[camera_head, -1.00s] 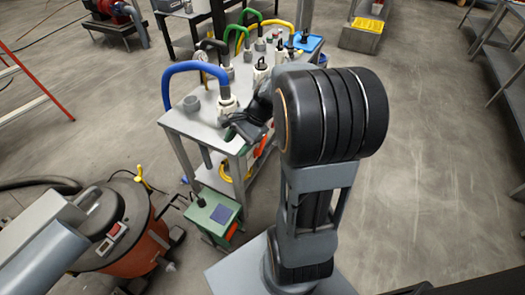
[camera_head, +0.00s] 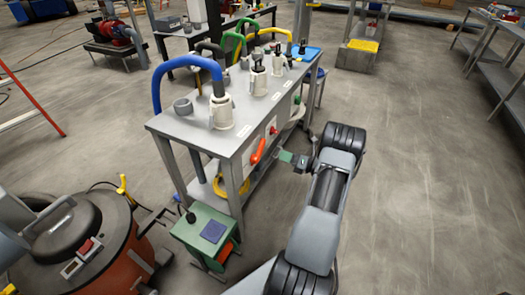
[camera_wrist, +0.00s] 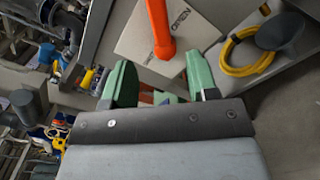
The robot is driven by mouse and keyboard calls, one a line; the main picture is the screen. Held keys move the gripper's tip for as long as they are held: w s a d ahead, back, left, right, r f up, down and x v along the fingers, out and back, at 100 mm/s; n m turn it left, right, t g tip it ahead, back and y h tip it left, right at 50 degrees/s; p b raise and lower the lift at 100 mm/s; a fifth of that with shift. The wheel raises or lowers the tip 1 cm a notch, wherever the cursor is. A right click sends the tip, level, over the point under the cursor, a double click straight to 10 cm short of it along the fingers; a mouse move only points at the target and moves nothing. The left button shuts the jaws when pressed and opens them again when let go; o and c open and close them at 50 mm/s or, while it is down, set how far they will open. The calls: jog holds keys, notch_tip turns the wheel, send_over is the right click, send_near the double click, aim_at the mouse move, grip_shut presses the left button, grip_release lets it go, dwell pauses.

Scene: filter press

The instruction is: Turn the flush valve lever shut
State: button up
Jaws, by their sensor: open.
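The orange lever (camera_head: 258,151) is on the front side of the grey bench, slanting down. In the wrist view the lever (camera_wrist: 158,27) runs down from the top edge over a pale plate (camera_wrist: 190,30) marked "OPEN". Its rounded end points at the gap between my fingers. My gripper (camera_head: 287,157) has green fingers and is just right of the lever in the head view. In the wrist view my gripper (camera_wrist: 162,76) is open and empty, with the lever end just beyond the fingertips. I see no contact. The lever's pivot is outside the wrist view.
The bench top (camera_head: 190,130) carries several white fittings and coloured hoses. A yellow coil (camera_wrist: 243,52) lies on the lower shelf. A green box (camera_head: 207,232) and an orange drum vacuum (camera_head: 95,245) stand at the lower left.

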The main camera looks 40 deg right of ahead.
aim_at(263, 148)
jog(key=b+x, duration=0.1)
jog(key=x, duration=1)
grip_shut()
dwell(0.3)
